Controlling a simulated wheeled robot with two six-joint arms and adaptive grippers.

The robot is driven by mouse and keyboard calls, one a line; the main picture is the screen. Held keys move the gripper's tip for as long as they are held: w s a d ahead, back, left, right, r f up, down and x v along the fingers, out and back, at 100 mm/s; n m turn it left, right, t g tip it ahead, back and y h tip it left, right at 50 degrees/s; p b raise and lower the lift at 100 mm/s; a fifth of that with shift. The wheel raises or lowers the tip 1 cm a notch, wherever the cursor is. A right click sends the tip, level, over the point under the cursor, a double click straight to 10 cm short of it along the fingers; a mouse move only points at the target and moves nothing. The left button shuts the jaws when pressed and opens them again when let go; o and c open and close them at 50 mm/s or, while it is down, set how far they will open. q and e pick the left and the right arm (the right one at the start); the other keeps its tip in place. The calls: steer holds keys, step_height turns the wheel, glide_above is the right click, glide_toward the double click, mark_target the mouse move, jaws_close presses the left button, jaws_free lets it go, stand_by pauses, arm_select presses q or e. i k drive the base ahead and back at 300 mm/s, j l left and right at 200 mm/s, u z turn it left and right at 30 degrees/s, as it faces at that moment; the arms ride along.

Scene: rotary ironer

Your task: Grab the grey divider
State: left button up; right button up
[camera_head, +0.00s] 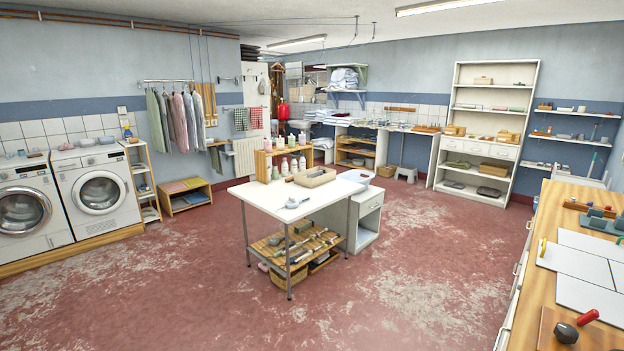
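I cannot make out a grey divider for certain. A small grey object (293,203) lies on the white table (265,200) in the middle of the room, but it is too small to identify. A dark grey-blue piece (600,222) lies on the wooden counter (550,205) at the right, and I cannot tell what it is either. Neither of my grippers is in view.
Washing machines (97,190) stand at the left, a tall white shelf unit (497,80) at the back right. The red floor (180,290) is clear around the table.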

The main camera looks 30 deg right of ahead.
mark_target(313, 174)
steer(key=i+z, duration=0.35)
steer(key=i, duration=0.6)
steer(key=i+l+z, duration=0.15)
steer(key=i+z, duration=0.8)
steer(key=i+j+z, duration=0.2)
steer(key=i+z, duration=0.15)
steer(key=z, duration=0.15)
steer(key=i+l+z, duration=0.1)
steer(key=i+z, duration=0.3)
steer(key=i, duration=1.1)
steer(key=i+u, duration=0.7)
steer(key=u, duration=0.25)
steer(key=i+l+u, duration=0.3)
steer(key=u, duration=0.15)
steer(key=i+l+u, duration=0.3)
steer(key=u, duration=0.2)
steer(key=i+l+u, duration=0.2)
steer(key=l+u, duration=0.25)
